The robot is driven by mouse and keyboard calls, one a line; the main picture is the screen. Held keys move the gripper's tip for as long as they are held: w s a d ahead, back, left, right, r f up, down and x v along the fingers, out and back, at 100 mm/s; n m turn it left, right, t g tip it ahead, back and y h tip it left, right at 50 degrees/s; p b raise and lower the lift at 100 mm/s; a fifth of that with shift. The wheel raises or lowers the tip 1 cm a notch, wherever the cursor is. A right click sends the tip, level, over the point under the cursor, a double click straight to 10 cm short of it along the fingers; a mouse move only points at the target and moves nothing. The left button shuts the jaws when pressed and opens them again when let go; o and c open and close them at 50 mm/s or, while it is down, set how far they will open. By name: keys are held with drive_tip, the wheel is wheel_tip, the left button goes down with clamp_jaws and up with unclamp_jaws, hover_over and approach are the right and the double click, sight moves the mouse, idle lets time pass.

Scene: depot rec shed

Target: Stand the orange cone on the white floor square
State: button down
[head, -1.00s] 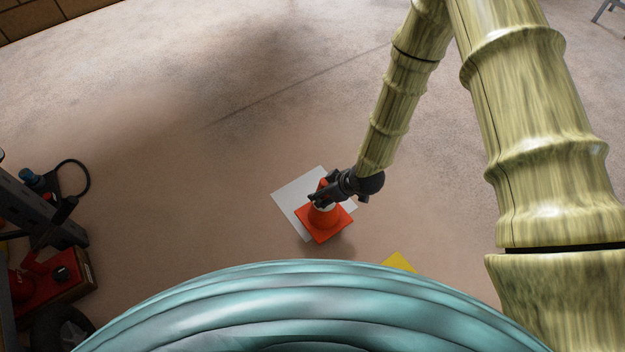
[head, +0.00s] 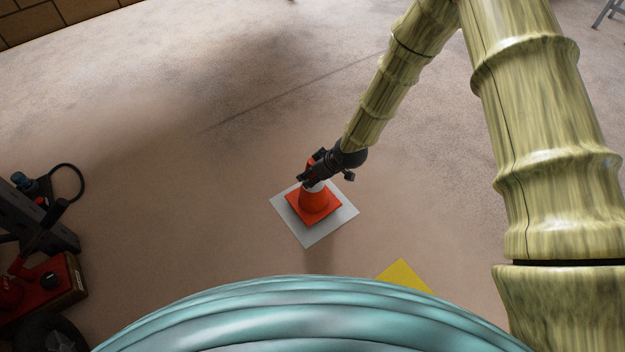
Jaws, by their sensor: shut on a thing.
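The orange cone (head: 314,203) has a square base and a white band, and it is upright in the head view. Its base lies within the outline of the white floor square (head: 311,238), with white showing around it. I cannot tell whether the base touches the square or hangs just above it. My gripper (head: 311,173) is shut on the upper part of the cone, and its fingers hide part of the band. The orange tip shows above the fingers.
A yellow floor square (head: 404,275) lies to the lower right, partly hidden by my body. At the left edge stand a grey rack (head: 40,222) and a red machine (head: 50,283). The floor around the white square is clear.

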wheel_tip(320, 180, down, 3)
drive_tip(key=shift+b, duration=0.9)
drive_tip(key=shift+c, duration=2.4)
unclamp_jaws()
drive_tip(key=shift+f, duration=0.1)
drive_tip(key=p+v, duration=0.5)
drive_tip(key=v, duration=0.7)
